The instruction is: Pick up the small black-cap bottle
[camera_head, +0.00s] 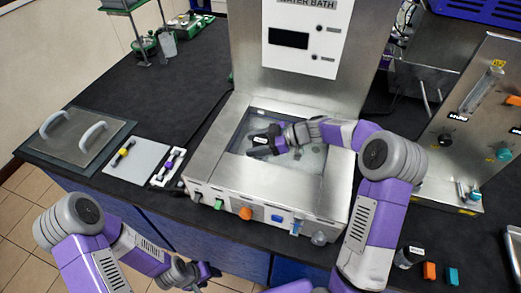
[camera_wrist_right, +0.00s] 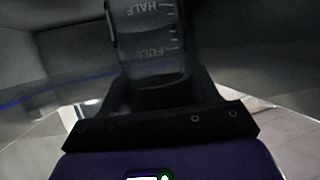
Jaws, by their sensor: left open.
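A small bottle with a dark cap (camera_head: 404,260) and a white label stands on the bench at the lower right, beside my right arm. My right gripper (camera_head: 262,143) is over the open basin of the water bath. In the right wrist view a clear vessel (camera_wrist_right: 152,35) with HALF and FULL marks sits between its dark fingers, which appear closed on it; the cap cannot be made out. My left gripper (camera_head: 196,275) is open and empty, low in front of the bench's front edge.
The steel water bath (camera_head: 210,165) fills the bench middle, with coloured knobs along its front. A lidded steel box (camera_head: 75,135), a grey mat (camera_head: 135,162) and a white tray (camera_head: 167,168) lie left. Orange (camera_head: 429,271) and teal (camera_head: 453,276) blocks lie right.

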